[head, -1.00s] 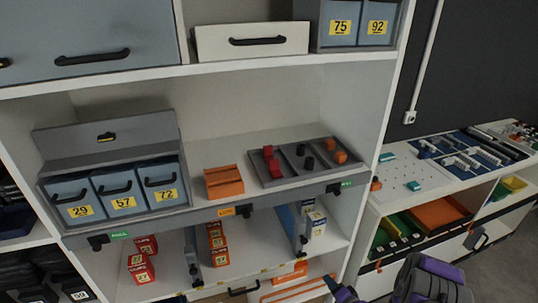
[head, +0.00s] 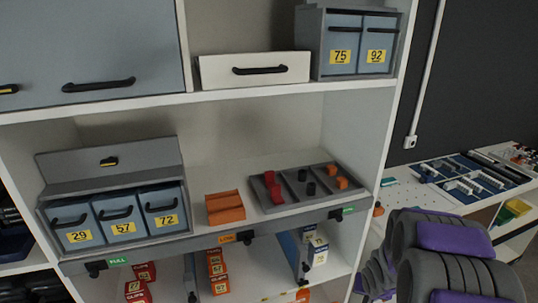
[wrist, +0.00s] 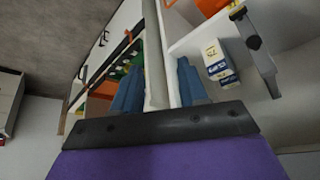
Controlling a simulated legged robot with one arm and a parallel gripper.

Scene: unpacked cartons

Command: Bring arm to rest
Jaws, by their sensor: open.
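My arm (head: 445,255), with grey ribbed links and purple bands, is at the lower right of the head view, in front of the right side of the shelf unit and the side bench. My gripper (wrist: 157,78) shows in the wrist view with its two blue fingers spread apart. No object is held between the fingers. A pale upright panel edge of the shelving lies beyond the gap; I cannot tell how far away it is. The gripper fingers cannot be made out in the head view.
The shelf holds blue numbered bins (head: 118,217), an orange block (head: 225,207) and a grey tray (head: 327,200) of small red, black and orange pieces. Small cartons stand below, including white ones (wrist: 217,62). A side bench (head: 408,190) stands at the right, partly behind my arm.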

